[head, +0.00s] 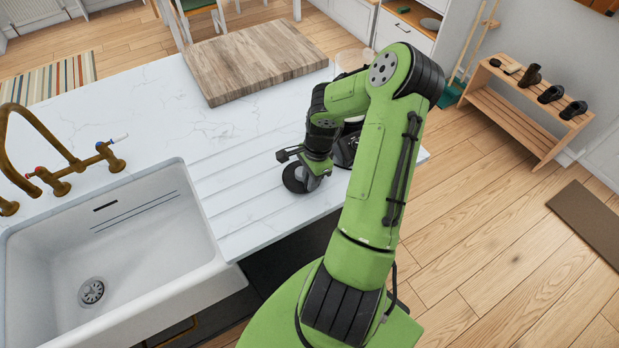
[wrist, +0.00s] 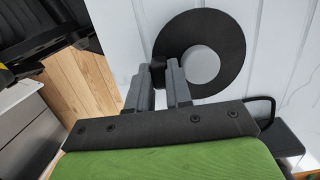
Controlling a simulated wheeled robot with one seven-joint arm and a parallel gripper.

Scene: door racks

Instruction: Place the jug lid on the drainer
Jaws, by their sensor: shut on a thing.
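The jug lid is a black disc with a grey round centre, seen in the wrist view (wrist: 231,38) and in the head view (head: 292,178). My gripper (head: 303,178) is shut on the lid's edge; the two fingers (wrist: 166,80) show close together there. The lid is at the grooved drainer (head: 240,188), the ridged part of the white marble counter right of the sink. I cannot tell whether the lid touches the drainer. My arm hides part of the counter behind it.
A white sink (head: 150,235) with a brass tap (head: 75,172) is on the left. A wooden board (head: 255,60) lies at the counter's back. A black appliance (head: 345,150) stands just behind my gripper, partly hidden. The drainer between sink and gripper is clear.

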